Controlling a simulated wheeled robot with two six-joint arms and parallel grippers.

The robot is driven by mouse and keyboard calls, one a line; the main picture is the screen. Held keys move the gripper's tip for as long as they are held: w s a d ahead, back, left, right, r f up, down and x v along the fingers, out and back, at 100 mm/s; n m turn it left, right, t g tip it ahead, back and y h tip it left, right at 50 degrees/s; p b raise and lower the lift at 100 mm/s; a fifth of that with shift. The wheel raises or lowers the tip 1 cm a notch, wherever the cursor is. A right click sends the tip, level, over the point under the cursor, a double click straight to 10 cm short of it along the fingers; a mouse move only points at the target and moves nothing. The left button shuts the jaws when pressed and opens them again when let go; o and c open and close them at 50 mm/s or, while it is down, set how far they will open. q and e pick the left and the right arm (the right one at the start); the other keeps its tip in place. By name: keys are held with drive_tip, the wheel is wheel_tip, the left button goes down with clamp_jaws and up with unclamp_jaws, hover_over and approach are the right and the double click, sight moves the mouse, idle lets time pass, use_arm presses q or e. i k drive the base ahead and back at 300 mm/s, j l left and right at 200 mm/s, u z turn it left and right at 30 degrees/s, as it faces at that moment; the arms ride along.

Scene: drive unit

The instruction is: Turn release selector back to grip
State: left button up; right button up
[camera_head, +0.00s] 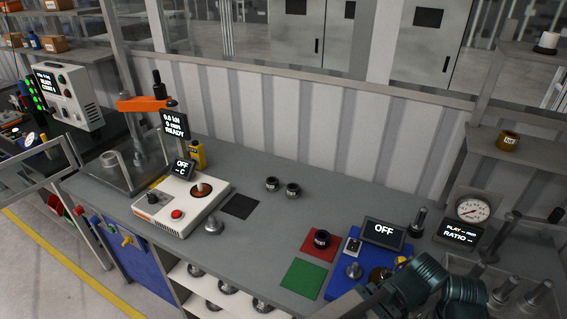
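A blue fixture (338,284) stands at the right of the bench with a tilted display (384,231) reading OFF. It carries a small dark switch on a white plate (353,247), a metal knob (353,270) and a brass-coloured part (378,275), partly hidden. I cannot tell which control is the release selector, and no grip or release label is readable. A dark teal arm (418,286), apparently mine, reaches across the bottom right in front of the fixture. No fingertips show, and neither gripper can be made out.
A white control box (182,205) with a black knob and red button stands left of centre. Red (313,246) and green (303,279) mats lie left of the blue fixture; a dark ring sits on the red one. A dial gauge (473,209) stands right. The bench middle is mostly clear.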

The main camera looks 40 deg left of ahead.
sight(128, 240)
drive_tip(key=u, duration=2.7)
drive_tip(key=i+j, duration=0.45)
drive_tip(key=i, duration=0.15)
drive_tip(key=i+j+u, duration=0.1)
drive_tip(key=i+j, duration=0.4)
drive_tip(key=i, duration=0.15)
